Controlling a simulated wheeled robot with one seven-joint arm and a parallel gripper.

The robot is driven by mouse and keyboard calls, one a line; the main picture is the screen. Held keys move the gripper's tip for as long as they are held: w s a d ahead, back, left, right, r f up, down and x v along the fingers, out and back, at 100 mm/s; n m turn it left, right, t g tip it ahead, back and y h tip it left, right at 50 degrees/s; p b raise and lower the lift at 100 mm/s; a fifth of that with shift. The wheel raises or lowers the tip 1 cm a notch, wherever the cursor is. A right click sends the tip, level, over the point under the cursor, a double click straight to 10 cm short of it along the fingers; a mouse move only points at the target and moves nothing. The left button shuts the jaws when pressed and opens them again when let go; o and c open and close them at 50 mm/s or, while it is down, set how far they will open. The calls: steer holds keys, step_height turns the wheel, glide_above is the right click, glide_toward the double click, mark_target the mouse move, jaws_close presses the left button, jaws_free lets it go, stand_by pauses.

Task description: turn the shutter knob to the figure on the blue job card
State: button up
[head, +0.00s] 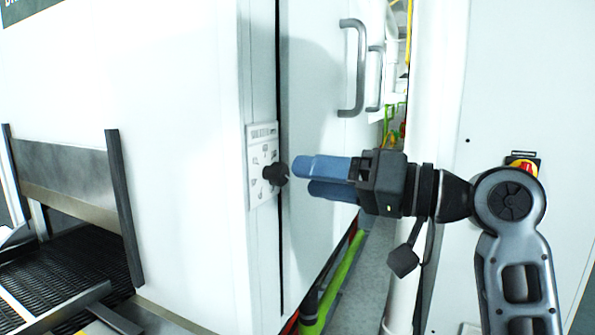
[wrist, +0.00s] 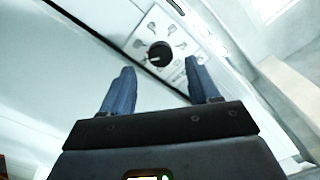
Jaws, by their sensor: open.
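The shutter knob (head: 275,174) is a black round knob on a white dial plate (head: 262,192) fixed to the white cabinet wall. Figures ring the knob but are too small to read. In the wrist view the knob (wrist: 160,54) shows a pale pointer mark on its left side, and the plate (wrist: 143,32) appears tilted. My gripper (head: 300,178) has blue fingers and points left at the knob, a short way off. In the wrist view my gripper (wrist: 162,78) is open, its fingers apart with the knob beyond and between them. I see no blue job card.
The mesh belt (head: 70,265) runs out of an opening under a metal shutter plate (head: 70,180) at left. Door handles (head: 354,68) stand out above my gripper. A red and yellow button (head: 522,166) is on the right-hand panel. A narrow gap separates the cabinets.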

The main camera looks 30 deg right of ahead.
mark_target(285, 176)
steer(key=shift+x, duration=2.1)
steer(key=shift+c, duration=0.2)
steer(key=c, duration=1)
steer(key=shift+f+n, duration=0.1)
steer(key=shift+n, duration=0.3)
